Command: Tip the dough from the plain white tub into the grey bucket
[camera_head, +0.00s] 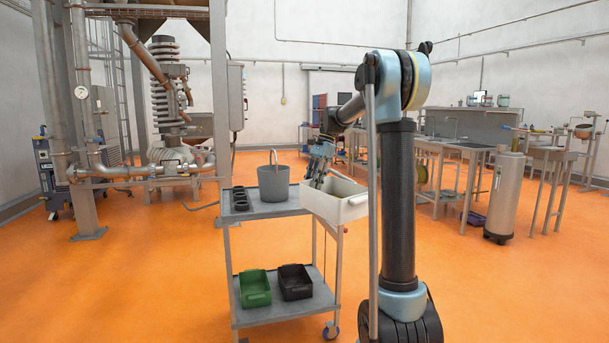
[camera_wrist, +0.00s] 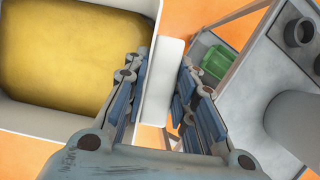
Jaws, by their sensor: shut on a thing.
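The plain white tub (camera_head: 350,209) is held at the right end of the trolley's top shelf, roughly level. In the wrist view the tub (camera_wrist: 105,136) shows at left with yellow dough (camera_wrist: 75,60) filling its bottom. Part of the bucket shows at the right of the wrist view (camera_wrist: 297,118). The bucket's inside is hidden.
Dark rings (camera_head: 240,200) sit on the trolley's top shelf (camera_head: 262,212), left of the bucket. A green bin (camera_head: 255,288) and a black bin (camera_head: 295,282) are on the lower shelf. Orange floor shows under the tub in the wrist view. Benches stand at back right.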

